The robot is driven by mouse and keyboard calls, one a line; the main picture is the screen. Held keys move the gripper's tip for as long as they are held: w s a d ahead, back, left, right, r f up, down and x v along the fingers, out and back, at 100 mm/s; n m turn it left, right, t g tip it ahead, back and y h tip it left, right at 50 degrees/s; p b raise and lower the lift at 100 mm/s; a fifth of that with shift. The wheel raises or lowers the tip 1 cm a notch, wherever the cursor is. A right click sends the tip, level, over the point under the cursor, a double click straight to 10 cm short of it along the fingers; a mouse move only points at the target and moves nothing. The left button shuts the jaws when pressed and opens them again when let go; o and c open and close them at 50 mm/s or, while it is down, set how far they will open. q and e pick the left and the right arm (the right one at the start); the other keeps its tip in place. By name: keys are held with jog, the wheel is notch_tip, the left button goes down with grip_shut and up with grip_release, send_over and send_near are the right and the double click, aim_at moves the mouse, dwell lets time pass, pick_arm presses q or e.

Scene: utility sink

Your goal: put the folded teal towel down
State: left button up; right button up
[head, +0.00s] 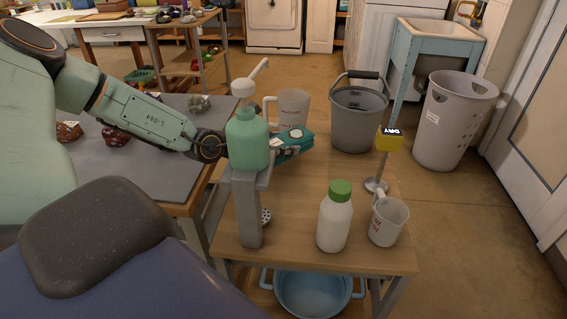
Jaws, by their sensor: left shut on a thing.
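The folded teal towel (296,137) shows just right of the green pump bottle, with a pale patch on its side. My left arm comes in from the left and passes behind the bottle. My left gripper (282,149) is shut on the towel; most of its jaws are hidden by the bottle. The towel appears to be over the back part of the wooden table (320,183); whether it touches the top I cannot tell. My right gripper is not in view.
The green pump bottle (247,142) stands high in front of my gripper, above a grey post (247,205). A white pitcher (292,108) is behind the towel. The table's middle is bare.

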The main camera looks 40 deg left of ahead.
pick_arm(q)
jog(key=shift+d+f, duration=0.2)
jog(key=shift+f, duration=0.1)
notch_tip(320, 180, down, 4)
jog(key=b, duration=0.2)
jog(key=shift+a+r+b, duration=0.15)
jog(key=shift+r+b, duration=0.1)
jog(key=shift+b, duration=0.15)
jog(key=shift+r, duration=0.2)
jog(key=shift+f, duration=0.15)
jog(key=o, duration=1.2)
